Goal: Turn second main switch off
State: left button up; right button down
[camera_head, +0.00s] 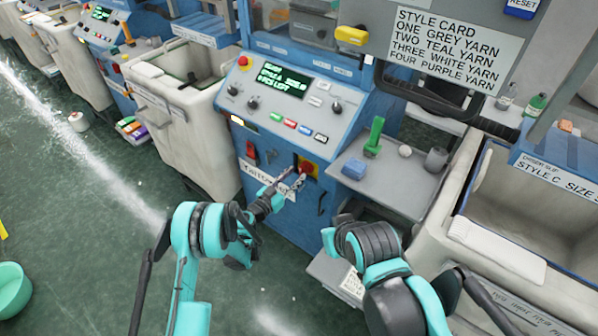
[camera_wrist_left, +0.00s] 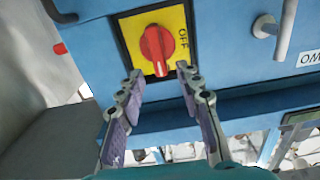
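The main switch is a red rotary knob on a yellow plate (camera_head: 308,167), low on the front of the middle blue machine. In the left wrist view the red knob (camera_wrist_left: 157,46) has its grip bar upright in the picture. "OFF" is printed along the right side of the yellow plate (camera_wrist_left: 183,22). My left gripper (camera_head: 287,181) is at the switch. In the left wrist view its open fingers (camera_wrist_left: 160,73) stand either side of the knob's lower end, with a gap; contact cannot be told. My right arm (camera_head: 368,245) is folded at the lower right; its gripper does not show.
A red rocker switch (camera_head: 251,150) sits left of the main switch. A metal handle (camera_wrist_left: 284,30) sticks out at the right in the wrist view. A grey side shelf (camera_head: 385,180) with a green tool (camera_head: 375,133) is to the right. A white bin (camera_head: 180,125) stands left.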

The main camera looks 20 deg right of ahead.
aim_at(300, 171)
pick_arm(q)
jog(key=shift+b+x, duration=0.35)
jog(key=shift+x, duration=1.3)
jog(key=shift+f, duration=0.1)
grip_shut()
jog(key=shift+n, duration=0.3)
jog(key=shift+w+a+f+n, duration=0.2)
jog(key=shift+w+f+n, duration=0.1)
jog(key=shift+n, duration=2.55)
jog(key=shift+w+a+f+n, duration=0.25)
jog(key=shift+f+n, duration=0.1)
jog(key=shift+n, duration=2.55)
jog(key=shift+w+a+f+n, duration=0.15)
jog(key=shift+w+f+n, duration=0.15)
jog(key=shift+n, duration=2.55)
